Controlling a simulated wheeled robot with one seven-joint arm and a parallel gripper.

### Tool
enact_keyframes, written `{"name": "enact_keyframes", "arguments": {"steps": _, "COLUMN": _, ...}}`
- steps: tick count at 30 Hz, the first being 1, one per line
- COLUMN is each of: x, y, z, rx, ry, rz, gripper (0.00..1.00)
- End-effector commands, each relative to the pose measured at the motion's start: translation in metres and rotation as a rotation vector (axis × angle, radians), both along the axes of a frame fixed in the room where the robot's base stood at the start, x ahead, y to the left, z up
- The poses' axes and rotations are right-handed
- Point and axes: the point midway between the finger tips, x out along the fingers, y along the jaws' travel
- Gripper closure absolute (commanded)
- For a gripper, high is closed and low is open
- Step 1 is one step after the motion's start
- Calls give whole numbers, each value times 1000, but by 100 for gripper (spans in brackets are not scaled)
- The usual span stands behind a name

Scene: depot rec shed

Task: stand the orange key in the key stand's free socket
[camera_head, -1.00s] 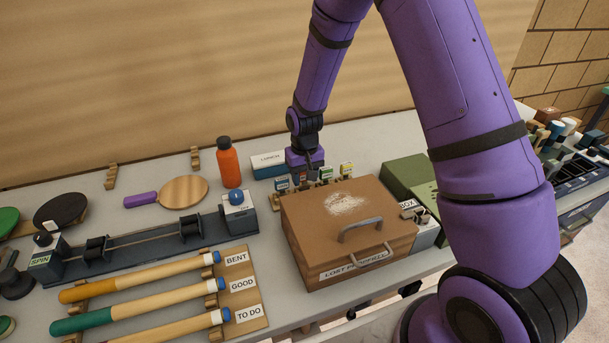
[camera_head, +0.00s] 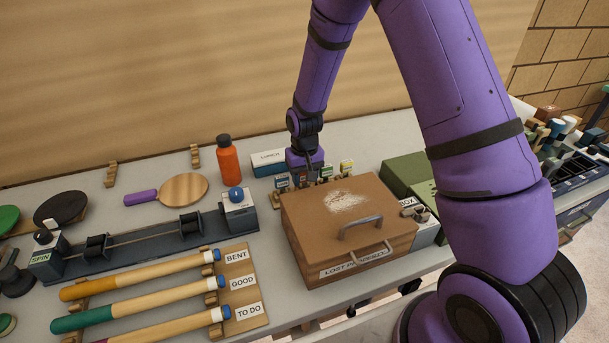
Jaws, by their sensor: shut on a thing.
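My gripper (camera_head: 306,172) points down behind the brown lost-property box, at the row of small tagged keys. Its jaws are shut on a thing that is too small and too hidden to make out. Several keys with coloured tags stand in a row there: a blue one (camera_head: 282,183) left of my gripper, a green one (camera_head: 326,172) and a yellow one (camera_head: 346,166) right of it. The key stand's base and its sockets are hidden behind the box. I cannot make out the orange key.
The brown box (camera_head: 300,225) with metal handles stands right in front of the keys. An orange bottle (camera_head: 229,163) and a lunch box (camera_head: 268,168) stand to the left. A green case (camera_head: 405,172) lies to the right.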

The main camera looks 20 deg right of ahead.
Motion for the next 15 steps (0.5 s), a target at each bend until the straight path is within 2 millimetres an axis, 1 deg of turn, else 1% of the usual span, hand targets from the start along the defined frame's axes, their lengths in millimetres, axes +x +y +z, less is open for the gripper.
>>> {"name": "enact_keyframes", "arguments": {"steps": 11, "x": 0, "y": 0, "z": 0, "rx": 0, "ry": -1, "rz": 0, "gripper": 79}}
{"name": "enact_keyframes", "arguments": {"steps": 12, "x": 0, "y": 0, "z": 0, "rx": 0, "ry": -1, "rz": 0, "gripper": 47}}
{"name": "enact_keyframes", "arguments": {"steps": 15, "x": 0, "y": 0, "z": 0, "rx": 0, "ry": -1, "rz": 0, "gripper": 26}}
